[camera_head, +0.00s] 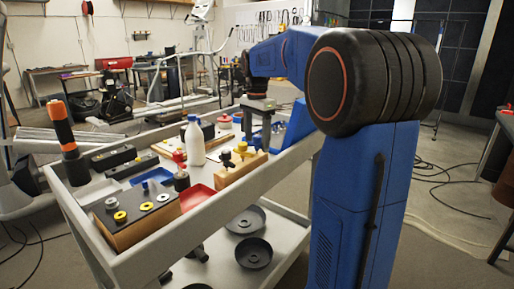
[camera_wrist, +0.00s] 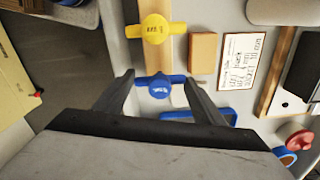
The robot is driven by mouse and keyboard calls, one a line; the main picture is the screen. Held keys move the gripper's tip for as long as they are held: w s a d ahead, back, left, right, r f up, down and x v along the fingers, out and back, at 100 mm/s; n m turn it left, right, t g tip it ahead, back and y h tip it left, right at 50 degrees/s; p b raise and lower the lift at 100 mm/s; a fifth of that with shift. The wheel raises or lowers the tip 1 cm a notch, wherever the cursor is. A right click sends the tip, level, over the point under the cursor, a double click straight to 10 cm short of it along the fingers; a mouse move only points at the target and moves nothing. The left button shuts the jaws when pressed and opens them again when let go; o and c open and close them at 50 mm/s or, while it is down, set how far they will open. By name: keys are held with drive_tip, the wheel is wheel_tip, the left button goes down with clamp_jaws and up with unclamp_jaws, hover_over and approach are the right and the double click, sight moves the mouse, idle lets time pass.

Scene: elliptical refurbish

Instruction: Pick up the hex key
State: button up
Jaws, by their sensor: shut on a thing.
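A blue T-shaped handle with a light label, which I take to be the hex key (camera_wrist: 160,86), sits between the two fingers of my gripper (camera_wrist: 159,80) in the wrist view. My gripper is shut on it. Its lower part is hidden. A similar yellow handle (camera_wrist: 154,28) stands just beyond it on a wooden strip (camera_wrist: 152,58). In the head view my gripper (camera_head: 259,133) points down over the far side of the cart, and I cannot make out the blue handle there.
A small brown block (camera_wrist: 203,53) and a printed card (camera_wrist: 240,59) lie right of the yellow handle.

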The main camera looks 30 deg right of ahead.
wheel_tip(320, 180, up, 10)
idle(0.6)
drive_tip(key=shift+o, duration=1.2)
drive_tip(key=c, duration=0.5)
drive_tip(key=shift+d, duration=0.15)
